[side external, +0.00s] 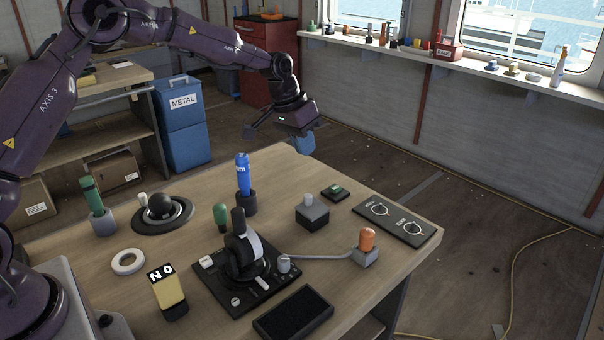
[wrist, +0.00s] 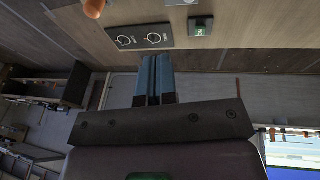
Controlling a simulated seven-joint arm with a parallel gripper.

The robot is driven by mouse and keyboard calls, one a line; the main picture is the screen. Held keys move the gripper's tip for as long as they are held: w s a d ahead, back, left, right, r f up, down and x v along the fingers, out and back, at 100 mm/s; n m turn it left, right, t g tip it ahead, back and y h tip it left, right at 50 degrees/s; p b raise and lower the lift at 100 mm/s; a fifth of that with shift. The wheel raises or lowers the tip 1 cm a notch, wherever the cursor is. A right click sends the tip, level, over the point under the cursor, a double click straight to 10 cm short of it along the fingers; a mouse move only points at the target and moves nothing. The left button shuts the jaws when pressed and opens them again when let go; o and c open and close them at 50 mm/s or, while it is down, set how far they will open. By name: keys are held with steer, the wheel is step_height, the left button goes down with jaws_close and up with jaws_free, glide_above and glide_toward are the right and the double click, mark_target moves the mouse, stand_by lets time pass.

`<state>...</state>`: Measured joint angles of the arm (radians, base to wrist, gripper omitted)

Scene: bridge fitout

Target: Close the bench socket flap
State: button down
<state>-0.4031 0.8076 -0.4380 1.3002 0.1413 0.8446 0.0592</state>
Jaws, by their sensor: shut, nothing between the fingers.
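My gripper (side external: 304,149) hangs just past the far edge of the wooden bench (side external: 150,215). Its two blue fingers are side by side, shut and empty, in the wrist view (wrist: 154,62). I cannot tell for sure which fitting is the bench socket flap. A small dark square fitting with a green top (side external: 335,191) lies near the bench's far right edge; it also shows in the wrist view (wrist: 200,28). Whether that top is a hinged flap, or open or shut, is too small to tell. My gripper is apart from it.
A dark panel with two dials (side external: 394,222) lies at the right edge.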

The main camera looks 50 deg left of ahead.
mark_target(307, 194)
steer(key=f, duration=0.4)
steer(key=w+a+f+y, duration=0.1)
steer(key=f, duration=0.3)
steer(key=w+a+f+y, duration=0.1)
steer(key=f, duration=0.3)
steer(key=shift+w+a+f, duration=0.1)
steer(key=shift+w, duration=0.1)
steer(key=shift+f, duration=0.45)
steer(key=shift+a+f, duration=0.1)
steer(key=shift+f, duration=0.2)
steer(key=shift+r, duration=0.15)
